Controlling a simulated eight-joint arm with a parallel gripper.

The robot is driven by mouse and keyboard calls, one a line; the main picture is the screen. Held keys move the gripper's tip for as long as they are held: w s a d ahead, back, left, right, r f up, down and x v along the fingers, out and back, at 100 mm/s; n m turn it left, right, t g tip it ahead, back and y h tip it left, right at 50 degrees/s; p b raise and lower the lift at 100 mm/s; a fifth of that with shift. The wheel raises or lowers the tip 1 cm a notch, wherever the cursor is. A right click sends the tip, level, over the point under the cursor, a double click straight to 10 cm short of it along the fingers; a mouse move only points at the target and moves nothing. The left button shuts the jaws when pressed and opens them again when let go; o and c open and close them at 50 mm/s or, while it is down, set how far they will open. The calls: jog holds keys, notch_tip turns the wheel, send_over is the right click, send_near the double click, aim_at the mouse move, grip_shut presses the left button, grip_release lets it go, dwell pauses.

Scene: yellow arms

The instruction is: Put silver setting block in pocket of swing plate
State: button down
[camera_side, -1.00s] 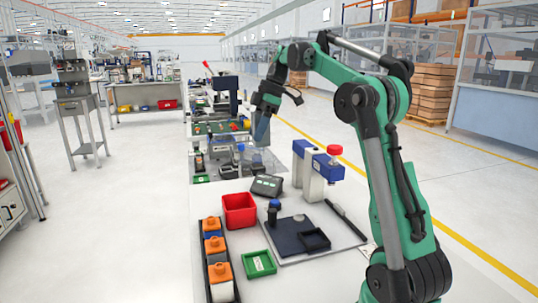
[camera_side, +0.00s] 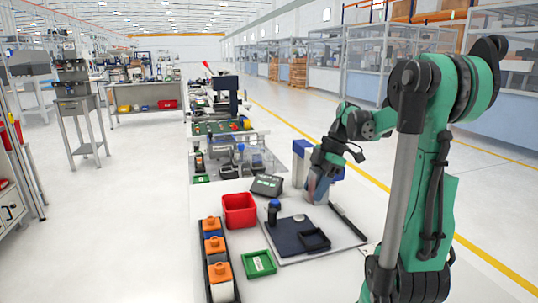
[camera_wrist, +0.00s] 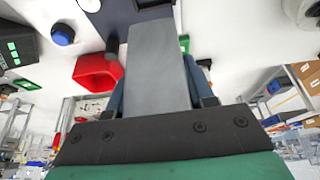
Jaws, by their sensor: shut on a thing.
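My gripper (camera_side: 316,192) is shut on the silver setting block, a grey flat-sided block (camera_wrist: 156,65) that fills the space between the blue fingers in the wrist view. In the side view the block is hard to tell apart from the fingers. The gripper is in front of the blue and white press, above and behind the swing plate. The swing plate (camera_side: 288,240) is dark navy and lies on a grey base plate. Its square pocket (camera_side: 314,240) is at its right front and looks empty. In the wrist view part of a dark plate (camera_wrist: 128,14) shows beyond the block.
A red bin (camera_side: 239,211), a green tray (camera_side: 258,264) and a rack of orange-topped pieces (camera_side: 214,246) stand left of the plate.

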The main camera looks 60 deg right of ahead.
notch_tip(320, 180, down, 11)
jog(key=shift+r, duration=0.15)
dwell(0.4)
jog(key=shift+c, duration=1.6)
grip_release()
jog(key=v, duration=0.7)
jog(key=shift+w+a+r, duration=0.15)
jog(key=shift+w+r, duration=0.05)
jog(key=shift+r, duration=0.05)
jog(key=w+a+r+m+t+h, duration=0.1)
jog(key=w+a+m, duration=0.2)
jog(key=a, duration=0.5)
jog(key=w+a+r+m+t+h, duration=0.1)
jog(key=w+a+m, duration=0.2)
jog(key=a, duration=0.4)
jog(key=w+a+r+m+t+h, duration=0.1)
jog(key=w+a+m+t, duration=0.1)
jog(key=a, duration=0.6)
jog(key=shift+w+a+r+m, duration=0.2)
jog(key=shift+w+a+m, duration=0.15)
jog(key=shift+w+m, duration=0.2)
